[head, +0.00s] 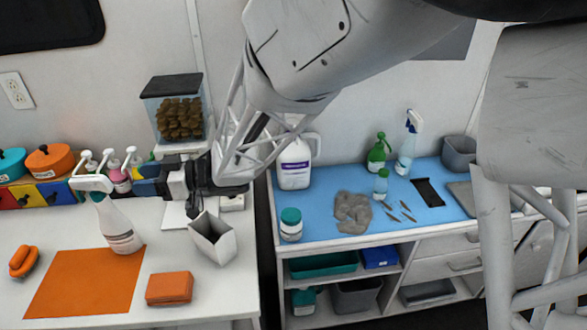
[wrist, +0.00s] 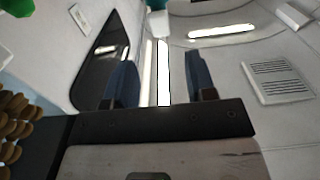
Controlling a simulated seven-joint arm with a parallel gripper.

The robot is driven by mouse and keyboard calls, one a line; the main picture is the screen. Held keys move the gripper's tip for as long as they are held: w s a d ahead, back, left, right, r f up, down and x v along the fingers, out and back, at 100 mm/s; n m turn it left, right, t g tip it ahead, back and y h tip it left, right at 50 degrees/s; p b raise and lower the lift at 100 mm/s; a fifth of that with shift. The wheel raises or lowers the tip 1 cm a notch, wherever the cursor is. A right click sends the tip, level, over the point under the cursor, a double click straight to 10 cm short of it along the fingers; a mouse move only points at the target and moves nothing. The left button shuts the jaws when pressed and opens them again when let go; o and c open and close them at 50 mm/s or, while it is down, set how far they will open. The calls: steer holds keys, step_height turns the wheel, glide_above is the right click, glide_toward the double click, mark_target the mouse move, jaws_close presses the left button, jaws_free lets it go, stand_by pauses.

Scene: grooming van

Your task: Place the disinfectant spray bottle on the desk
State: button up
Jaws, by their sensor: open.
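A white spray bottle (head: 119,226) with a small label stands on the white desk (head: 205,285), at the upper right corner of the orange mat. Its label is too small to read. My gripper (head: 143,180) is just right of this bottle's trigger head, apart from it in the picture. Its dark blue fingers also show in the wrist view (wrist: 162,82), spread with nothing between them. I cannot tell by label which is the disinfectant.
The desk holds an orange mat (head: 85,280), an orange block (head: 169,288), an orange brush (head: 24,261) and an open white box (head: 213,238). Pump bottles (head: 117,176) stand behind my gripper. A gap separates desk and counter, which holds a large white jug (head: 294,165).

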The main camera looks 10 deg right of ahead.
steer(key=shift+w+d, duration=0.1)
steer(key=w+d+r+m+t+h, duration=0.2)
steer(key=d+m+t+h, duration=0.25)
steer(key=d, duration=0.45)
steer(key=w+d+r+m+t+h, duration=0.1)
steer(key=d+r+m+t+h, duration=0.15)
steer(key=d+h, duration=0.45)
steer(key=w+d+r+m+t+h, duration=0.25)
steer(key=d+m+t, duration=0.25)
steer(key=d, duration=0.7)
steer(key=s+d+f+m+g+h, duration=0.2)
steer(key=s+d+m+g+h, duration=0.25)
steer(key=s+d, duration=0.7)
steer(key=s+d+m+g, duration=0.1)
steer(key=s+g, duration=0.1)
steer(key=s, duration=0.6)
steer(key=s+d+f+g, duration=0.1)
steer(key=s+g, duration=0.2)
steer(key=s, duration=0.4)
steer(key=shift+s+d+f+m, duration=0.25)
steer(key=shift+s+f+m, duration=0.05)
steer(key=shift+s+m, duration=0.05)
steer(key=shift+o, duration=0.4)
